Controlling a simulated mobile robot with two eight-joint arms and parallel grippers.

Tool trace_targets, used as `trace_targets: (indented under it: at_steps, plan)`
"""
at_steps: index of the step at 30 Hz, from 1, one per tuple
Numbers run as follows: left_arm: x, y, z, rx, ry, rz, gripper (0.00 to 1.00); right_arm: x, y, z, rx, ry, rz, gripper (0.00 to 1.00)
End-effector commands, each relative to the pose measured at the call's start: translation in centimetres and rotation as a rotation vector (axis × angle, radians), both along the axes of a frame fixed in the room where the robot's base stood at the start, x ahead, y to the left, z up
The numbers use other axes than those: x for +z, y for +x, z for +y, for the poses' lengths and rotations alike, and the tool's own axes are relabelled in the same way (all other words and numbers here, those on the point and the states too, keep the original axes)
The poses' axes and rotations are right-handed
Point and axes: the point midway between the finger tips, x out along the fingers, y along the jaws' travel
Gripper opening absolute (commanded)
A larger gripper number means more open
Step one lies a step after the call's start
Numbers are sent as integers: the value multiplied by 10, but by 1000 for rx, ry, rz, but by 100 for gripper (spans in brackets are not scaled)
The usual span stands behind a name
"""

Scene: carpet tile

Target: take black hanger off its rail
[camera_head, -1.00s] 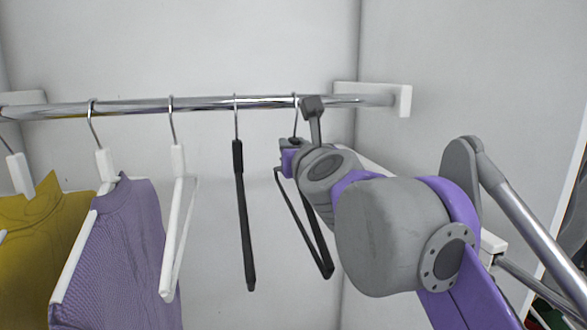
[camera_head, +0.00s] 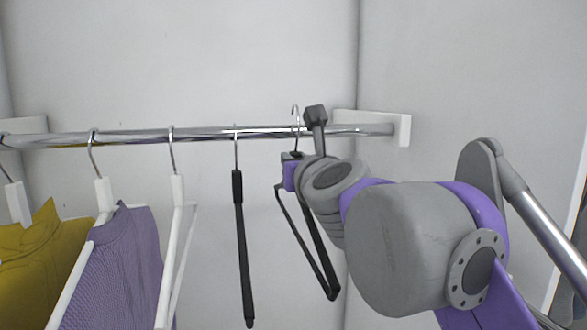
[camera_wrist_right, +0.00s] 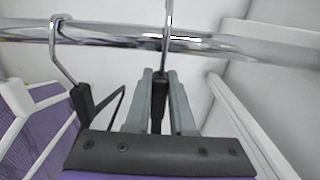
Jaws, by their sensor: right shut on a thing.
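My right gripper (camera_head: 290,168) is shut on the neck of a black hanger (camera_head: 318,262) near the right end of the chrome rail (camera_head: 205,133). The hanger's hook top shows clearly above the rail in the head view, raised off its seat. In the wrist view the grey fingers (camera_wrist_right: 160,98) close around the dark neck, and the metal hook stem (camera_wrist_right: 167,40) runs up across the rail (camera_wrist_right: 215,45). A second black hanger (camera_head: 243,250) hangs on the rail just to the left. My left gripper is not in view.
Left of the black hangers are an empty white hanger (camera_head: 172,240), a white hanger with a purple knit top (camera_head: 120,265) and a mustard garment (camera_head: 40,250). A white bracket (camera_head: 403,130) and side wall close off the right end.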

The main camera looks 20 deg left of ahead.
Motion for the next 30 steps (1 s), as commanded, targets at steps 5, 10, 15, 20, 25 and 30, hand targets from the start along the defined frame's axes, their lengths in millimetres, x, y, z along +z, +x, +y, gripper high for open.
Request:
trace_targets:
  at_steps: [5,10,15,20,25,30]
  plan:
    - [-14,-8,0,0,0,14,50,-22,-19,-14,0,-1,6,0]
    - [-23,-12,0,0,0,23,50,-58,-26,-20,0,0,5,0]
    - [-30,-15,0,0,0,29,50,-96,-34,-26,-1,-1,4,0]
    - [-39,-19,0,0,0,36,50,-97,-66,-50,0,1,5,0]
    - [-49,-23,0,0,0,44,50,-100,-103,-77,2,1,5,0]
    - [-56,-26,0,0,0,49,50,-101,-135,-101,2,1,5,0]
